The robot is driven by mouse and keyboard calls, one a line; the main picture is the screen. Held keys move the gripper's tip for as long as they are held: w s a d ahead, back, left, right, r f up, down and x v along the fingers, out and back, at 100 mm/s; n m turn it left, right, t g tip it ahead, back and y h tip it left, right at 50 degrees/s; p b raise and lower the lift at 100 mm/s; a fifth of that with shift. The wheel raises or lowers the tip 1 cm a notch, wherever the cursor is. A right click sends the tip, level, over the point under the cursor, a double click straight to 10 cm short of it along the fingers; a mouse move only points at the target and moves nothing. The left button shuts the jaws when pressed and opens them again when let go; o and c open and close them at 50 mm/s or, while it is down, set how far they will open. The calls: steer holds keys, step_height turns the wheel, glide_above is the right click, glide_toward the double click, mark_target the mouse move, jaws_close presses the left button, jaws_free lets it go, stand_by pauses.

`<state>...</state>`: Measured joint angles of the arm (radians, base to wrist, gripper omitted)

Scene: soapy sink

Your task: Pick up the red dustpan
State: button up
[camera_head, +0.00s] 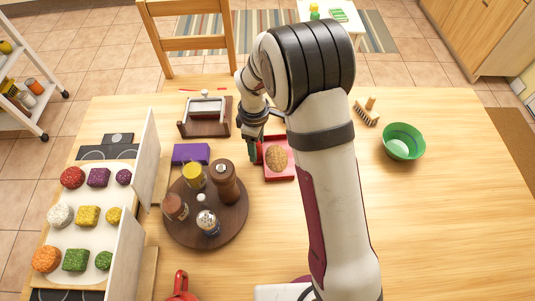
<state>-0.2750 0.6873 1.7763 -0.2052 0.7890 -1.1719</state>
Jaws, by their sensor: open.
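The red dustpan (271,174) lies on the wooden table near the middle, just left of my arm. A brown, rounded, textured thing (277,158) sits in it. My gripper (256,152) is open and low at the dustpan's left edge, with its dark fingers pointing down. A small red part shows beside the fingers; I cannot tell if it lies between them or if they touch it. My arm hides some of the table to the right of the dustpan.
A round dark turntable (228,235) with jars and a wooden mill (224,181) stands close left. A purple block (191,153) and a dark wooden frame (205,117) lie behind it. A brush (367,112) and green bowl (404,143) are right. The right table is mostly clear.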

jaws_close()
stand_by(1.4)
